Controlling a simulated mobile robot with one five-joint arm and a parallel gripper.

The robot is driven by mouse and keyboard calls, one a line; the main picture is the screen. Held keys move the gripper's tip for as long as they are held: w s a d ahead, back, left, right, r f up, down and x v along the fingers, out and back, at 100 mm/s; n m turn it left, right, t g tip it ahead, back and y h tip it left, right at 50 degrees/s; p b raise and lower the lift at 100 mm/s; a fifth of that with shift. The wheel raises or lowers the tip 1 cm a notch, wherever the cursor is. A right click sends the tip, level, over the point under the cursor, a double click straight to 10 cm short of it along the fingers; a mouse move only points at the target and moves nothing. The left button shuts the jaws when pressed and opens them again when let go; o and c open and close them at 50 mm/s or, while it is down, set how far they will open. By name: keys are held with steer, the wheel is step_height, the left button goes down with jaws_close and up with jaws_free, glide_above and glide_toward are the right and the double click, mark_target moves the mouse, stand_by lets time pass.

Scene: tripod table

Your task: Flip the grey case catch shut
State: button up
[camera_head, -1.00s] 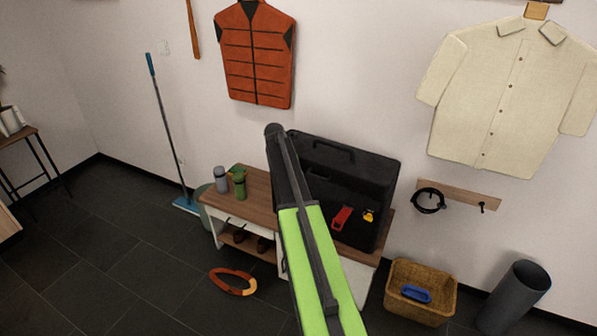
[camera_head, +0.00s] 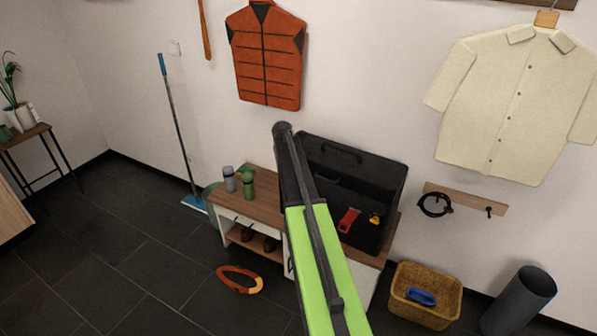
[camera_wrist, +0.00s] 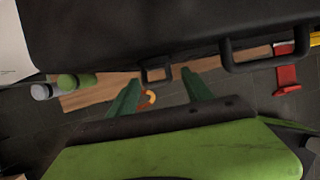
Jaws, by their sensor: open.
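A large black case (camera_head: 385,165) stands open on a wooden-topped bench, its dark handle (camera_wrist: 265,60) showing along its edge in the wrist view. A small dark grey loop (camera_wrist: 155,75), which looks like the catch, hangs from the same edge, left of the handle. My gripper (camera_wrist: 161,78) is open, its two green fingers on either side of the loop in the picture. I cannot tell whether they touch it. In the head view my green and black arm covers the case's left side, and the fingers and catch cannot be made out.
A red tool (camera_head: 348,220) and a yellow item (camera_head: 375,219) show at the case. A wicker basket (camera_head: 425,310) stands on the floor at right. The floor at left is mostly clear.

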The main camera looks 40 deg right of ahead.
steer(key=p+v, duration=1.3)
steer(key=v, duration=0.2)
steer(key=shift+r, duration=0.25)
steer(key=w+a+n, duration=0.2)
steer(key=a, duration=0.9)
steer(key=s+a+m+y, duration=0.15)
steer(key=s+a, duration=0.25)
steer(key=a, duration=0.4)
steer(key=s+a+m, duration=0.2)
steer(key=s+a, duration=0.1)
steer(key=a, duration=0.5)
steer(key=s+a+m+y, duration=0.1)
steer(key=s+a+m, duration=0.4)
steer(key=m, duration=0.5)
steer(key=s+a+f+m+g+y, duration=0.1)
steer(key=s+a+m, duration=0.4)
steer(key=s+m, duration=0.5)
steer(key=shift+s+a+f+m, duration=0.2)
steer(key=shift+s+a+m, duration=0.1)
steer(key=shift+m, duration=0.15)
